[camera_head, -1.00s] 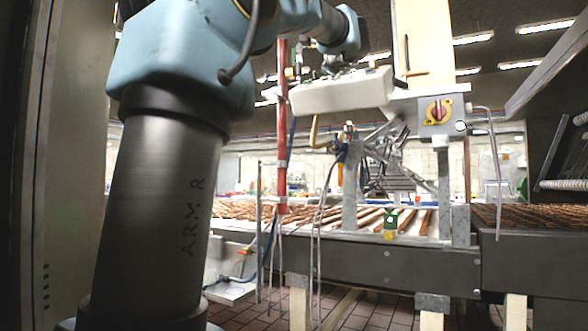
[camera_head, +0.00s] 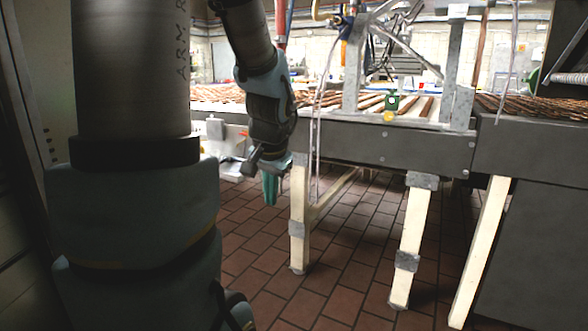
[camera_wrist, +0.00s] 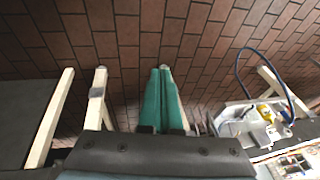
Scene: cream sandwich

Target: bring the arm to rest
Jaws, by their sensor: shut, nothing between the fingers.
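My gripper (camera_head: 269,188) hangs at the end of my arm and points down, over the tiled floor in front of the conveyor. Its green fingers are together and hold nothing. In the wrist view my gripper (camera_wrist: 162,68) shows its two green fingers side by side, with brick-red floor tiles beyond. From the head camera my arm is bent downward, and its thick upright link fills the left side.
A conveyor (camera_head: 400,143) with brown sticks runs across the back on pale legs (camera_head: 408,245). One leg stands close to the right of my gripper. The tiled floor (camera_head: 345,235) in front is clear. A dark machine side (camera_head: 535,165) stands at right.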

